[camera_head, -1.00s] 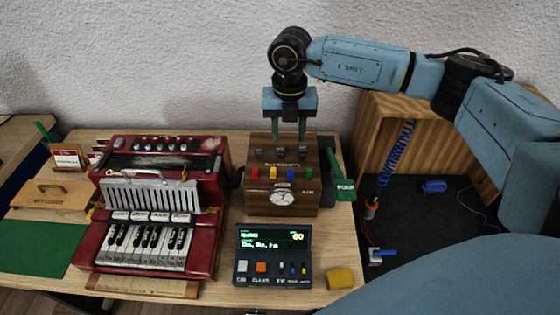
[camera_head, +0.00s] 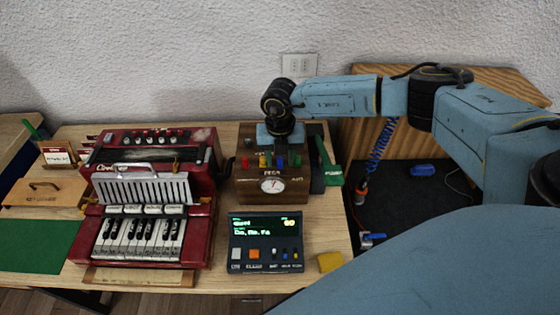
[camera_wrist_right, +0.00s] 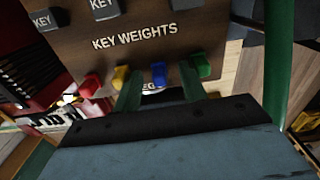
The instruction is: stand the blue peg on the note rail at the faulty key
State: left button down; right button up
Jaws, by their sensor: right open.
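The blue peg (camera_head: 280,161) stands in a row with red, yellow and green pegs on the front of a wooden box; it also shows in the right wrist view (camera_wrist_right: 158,73). My right gripper (camera_head: 280,148) is open above the box, pointing down. In the right wrist view its two green fingers (camera_wrist_right: 161,86) straddle the blue peg, apart from each other; whether they touch it I cannot tell. The red accordion (camera_head: 205,215) with its piano keys (camera_head: 138,239) is to the left. A wooden strip (camera_head: 135,278), perhaps the note rail, lies before the keys. My left gripper is out of view.
The wooden box (camera_head: 245,187) bears a gauge and a green lever (camera_head: 328,163) on its right. A dark console (camera_head: 266,262) with a lit display and a yellow block (camera_head: 330,262) are in front. A green mat (camera_head: 38,245) lies far left.

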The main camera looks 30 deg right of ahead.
grip_shut()
jog(key=shift+r, duration=0.1)
dwell(0.3)
